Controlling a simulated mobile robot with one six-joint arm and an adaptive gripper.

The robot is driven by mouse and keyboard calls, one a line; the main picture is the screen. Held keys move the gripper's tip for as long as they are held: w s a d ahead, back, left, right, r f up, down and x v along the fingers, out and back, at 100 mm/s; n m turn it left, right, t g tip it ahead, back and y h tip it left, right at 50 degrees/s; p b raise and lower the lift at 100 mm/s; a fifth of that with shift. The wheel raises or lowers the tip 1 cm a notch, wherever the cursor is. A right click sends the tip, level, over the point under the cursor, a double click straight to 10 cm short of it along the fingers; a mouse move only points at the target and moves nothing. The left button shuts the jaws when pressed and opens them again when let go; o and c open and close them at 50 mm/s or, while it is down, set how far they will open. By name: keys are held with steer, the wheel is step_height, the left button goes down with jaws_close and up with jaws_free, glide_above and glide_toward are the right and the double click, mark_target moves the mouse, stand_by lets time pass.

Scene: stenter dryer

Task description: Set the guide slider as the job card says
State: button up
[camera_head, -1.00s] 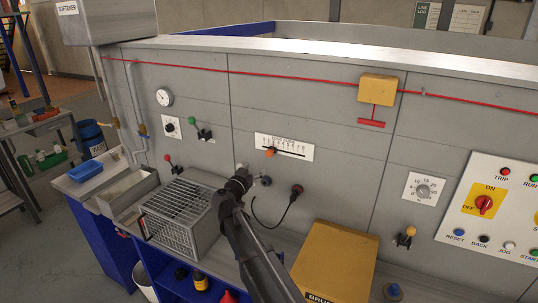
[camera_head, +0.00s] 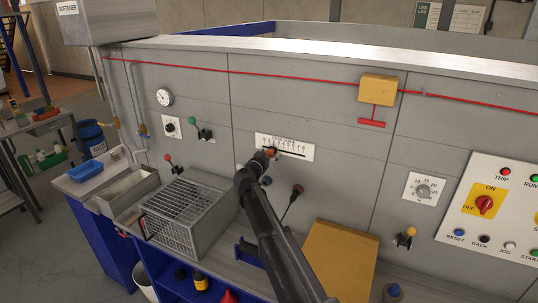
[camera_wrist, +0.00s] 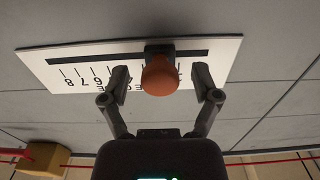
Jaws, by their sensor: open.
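The guide slider is a white scale plate (camera_head: 300,151) on the grey machine wall, with a dark horizontal slot and printed marks. In the wrist view the plate (camera_wrist: 45,68) appears upside down, with figures such as 6, 7 and 8 showing left of the knob. Its orange knob (camera_wrist: 160,76) sits in the slot. My gripper (camera_wrist: 162,82) is open, with one finger on each side of the knob and a gap on both sides. In the head view my gripper (camera_head: 268,155) largely covers the knob. The knob hides the figures behind it.
Near the plate are a green-knobbed lever (camera_head: 192,121), a red-knobbed lever (camera_head: 168,157) and a red T-handle (camera_head: 371,122) under a yellow box (camera_head: 378,89). Cards (camera_head: 466,18) at top right are unreadable.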

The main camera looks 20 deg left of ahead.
jaws_close()
stand_by(0.3)
steer(key=shift+s, duration=0.1)
